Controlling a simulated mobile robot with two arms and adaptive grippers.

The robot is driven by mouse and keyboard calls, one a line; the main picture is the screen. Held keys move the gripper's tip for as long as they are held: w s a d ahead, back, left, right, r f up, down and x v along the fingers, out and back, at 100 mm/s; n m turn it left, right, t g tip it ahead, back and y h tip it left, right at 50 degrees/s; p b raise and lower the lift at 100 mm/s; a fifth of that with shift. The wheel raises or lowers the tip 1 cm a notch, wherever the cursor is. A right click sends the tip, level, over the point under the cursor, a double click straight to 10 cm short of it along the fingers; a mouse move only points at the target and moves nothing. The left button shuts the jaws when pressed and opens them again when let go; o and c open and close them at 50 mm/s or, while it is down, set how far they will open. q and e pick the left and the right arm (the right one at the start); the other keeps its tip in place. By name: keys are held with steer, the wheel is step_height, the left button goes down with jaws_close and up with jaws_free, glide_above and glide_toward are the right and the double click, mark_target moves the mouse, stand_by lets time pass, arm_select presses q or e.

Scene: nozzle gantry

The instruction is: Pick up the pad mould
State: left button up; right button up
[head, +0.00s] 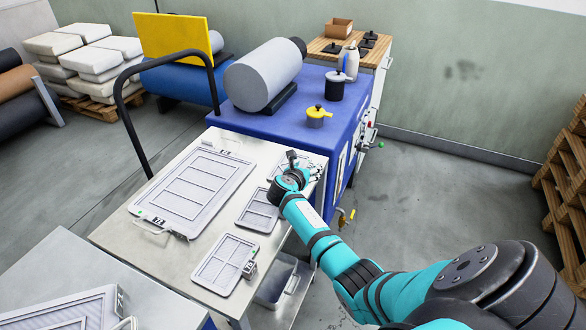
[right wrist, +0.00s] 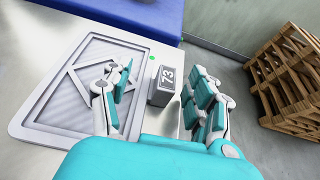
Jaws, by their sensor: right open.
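Several flat grey panelled moulds lie on the metal table; I cannot tell by name which is the pad mould. One mould (right wrist: 85,85) fills the left of the right wrist view, with a slanted pattern, a green dot and a grey block handle (right wrist: 163,85) marked 73. My right gripper (right wrist: 158,92) is open, its fingers on either side of that block, apart from it. In the head view the right gripper (head: 302,166) partly hides this far mould. A middle mould (head: 258,209) and a near mould (head: 225,264) lie closer. My left gripper is out of view.
A large framed mould (head: 193,187) lies left on the table (head: 120,232). A blue machine (head: 285,125) with a grey cylinder stands behind. A grey bin (head: 275,288) sits below the table's right side. Wooden pallets (head: 565,190) stand at right; floor between is clear.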

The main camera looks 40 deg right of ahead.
jaws_close()
stand_by(0.5)
